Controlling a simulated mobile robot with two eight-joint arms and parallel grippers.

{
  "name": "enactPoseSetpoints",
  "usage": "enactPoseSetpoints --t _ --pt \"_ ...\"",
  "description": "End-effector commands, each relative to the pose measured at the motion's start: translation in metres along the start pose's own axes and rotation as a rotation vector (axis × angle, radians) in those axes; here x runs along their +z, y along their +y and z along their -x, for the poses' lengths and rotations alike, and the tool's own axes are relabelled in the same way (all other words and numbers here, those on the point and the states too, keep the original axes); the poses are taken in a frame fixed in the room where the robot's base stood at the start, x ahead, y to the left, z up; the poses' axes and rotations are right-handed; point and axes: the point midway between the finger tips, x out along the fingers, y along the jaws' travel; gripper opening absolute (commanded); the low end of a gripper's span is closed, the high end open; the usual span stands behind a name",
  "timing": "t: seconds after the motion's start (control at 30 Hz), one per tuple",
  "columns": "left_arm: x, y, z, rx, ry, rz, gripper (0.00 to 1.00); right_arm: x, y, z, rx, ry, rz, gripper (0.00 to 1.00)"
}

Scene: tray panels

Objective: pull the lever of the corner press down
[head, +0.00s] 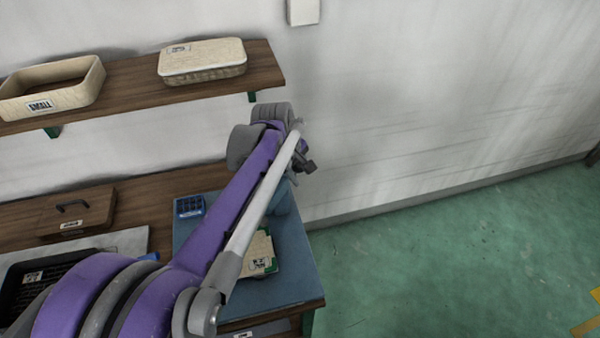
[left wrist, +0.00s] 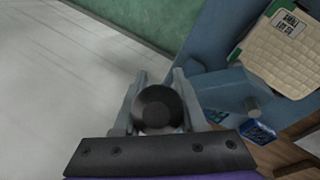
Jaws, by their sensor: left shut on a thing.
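The corner press (head: 283,198) is a blue-grey body at the far right corner of the bench, mostly hidden behind my left arm in the head view. Its body also shows in the left wrist view (left wrist: 222,90), right of the fingers. The lever's round dark knob (left wrist: 158,108) sits between the two grey fingers of my left gripper (left wrist: 158,96), which is shut on it. In the head view my left gripper (head: 304,160) is at the end of the purple arm, small and partly hidden; the lever itself cannot be made out there. My right gripper is not in view.
A cream tray with a label (head: 262,254) lies on the blue mat (head: 295,285), near a small blue box (head: 189,206). A shelf (head: 130,95) with a cream bin (head: 55,88) and a lidded basket (head: 203,61) runs above. Green floor (head: 450,250) to the right is clear.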

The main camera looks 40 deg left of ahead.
Motion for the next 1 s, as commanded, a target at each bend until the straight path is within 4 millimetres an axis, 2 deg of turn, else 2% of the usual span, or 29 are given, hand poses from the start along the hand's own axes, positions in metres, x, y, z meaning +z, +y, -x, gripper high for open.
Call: enactPoseSetpoints --t 0.37,1.0 --pt "0.006 -0.006 -0.006 0.043 0.073 -0.026 0.0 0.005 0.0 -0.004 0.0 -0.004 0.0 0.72" --pt "0.026 -0.031 -0.05 0.314 0.537 -0.188 0.0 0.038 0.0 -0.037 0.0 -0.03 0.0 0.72"
